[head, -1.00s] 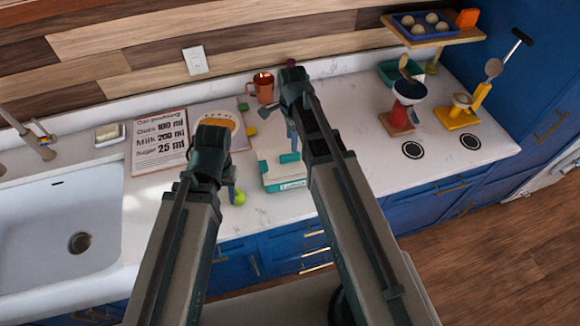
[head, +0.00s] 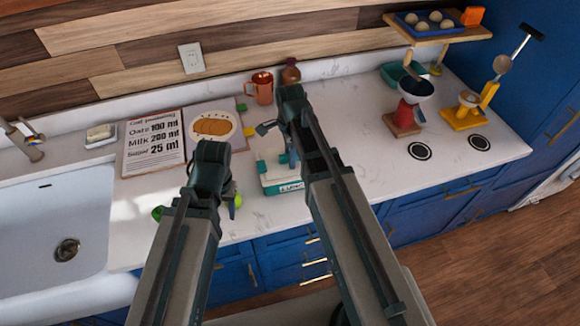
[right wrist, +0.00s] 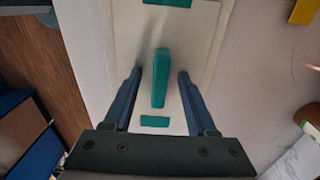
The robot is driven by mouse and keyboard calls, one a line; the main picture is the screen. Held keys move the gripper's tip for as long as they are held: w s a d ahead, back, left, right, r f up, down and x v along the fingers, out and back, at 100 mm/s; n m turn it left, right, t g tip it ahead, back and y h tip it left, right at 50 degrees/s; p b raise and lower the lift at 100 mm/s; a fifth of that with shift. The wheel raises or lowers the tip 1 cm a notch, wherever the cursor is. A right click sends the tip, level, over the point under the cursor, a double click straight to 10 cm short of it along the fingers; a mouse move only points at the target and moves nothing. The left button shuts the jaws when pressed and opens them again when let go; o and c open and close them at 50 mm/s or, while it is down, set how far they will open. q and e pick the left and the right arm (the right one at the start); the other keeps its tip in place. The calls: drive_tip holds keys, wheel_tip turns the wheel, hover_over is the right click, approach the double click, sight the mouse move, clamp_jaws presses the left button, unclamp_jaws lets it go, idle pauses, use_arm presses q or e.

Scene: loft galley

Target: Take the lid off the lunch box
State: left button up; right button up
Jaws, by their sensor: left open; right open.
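The lunch box (head: 283,188) is white and teal and stands on the counter, partly hidden behind my right arm in the head view. Its pale lid (right wrist: 196,50) with a raised teal handle (right wrist: 161,78) fills the middle of the right wrist view. My right gripper (right wrist: 159,74) is open above the lid, with one finger on each side of the handle and a gap on both sides. In the head view, the right gripper (head: 280,143) is over the box. My left gripper (head: 229,203) hangs over the counter to the left of the box; its jaws are open and partly hidden.
A recipe sheet (head: 153,143) and a picture board (head: 210,124) lie left of the box. An orange mug (head: 261,88) and a brown bottle (head: 291,72) stand behind it. Green round items lie near my left gripper.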

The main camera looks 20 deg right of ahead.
use_arm(q)
drive_tip(key=shift+f, duration=0.1)
use_arm(e)
drive_tip(key=shift+f, duration=0.1)
clamp_jaws()
idle(0.5)
